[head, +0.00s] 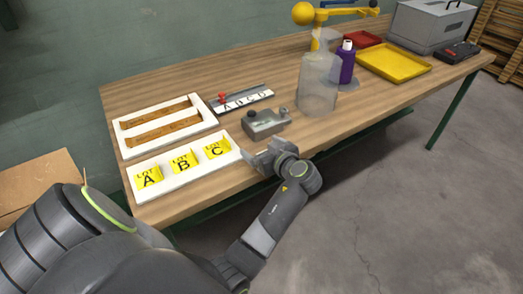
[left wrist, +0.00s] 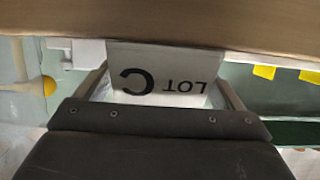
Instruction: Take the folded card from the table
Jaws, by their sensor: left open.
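Three yellow folded cards, LOT A (head: 148,176), LOT B (head: 184,161) and LOT C (head: 217,149), stand in a row on a white board (head: 158,195) at the table's front left. My left gripper (head: 260,156) is open just right of the LOT C card, at the table's front edge. In the left wrist view the LOT C card (left wrist: 165,75) looks pale and upside down. It shows between my two open fingers (left wrist: 163,88); I cannot tell whether they touch it. Two yellow patches show at the right there. My right gripper is not in view.
A white frame with wooden bars (head: 165,127) lies behind the cards. A lettered strip (head: 242,101) and a metal block (head: 265,122) are behind my gripper. A clear bottle (head: 317,88), a purple bottle (head: 347,66) and a yellow tray (head: 394,63) stand farther right. The table's front right is clear.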

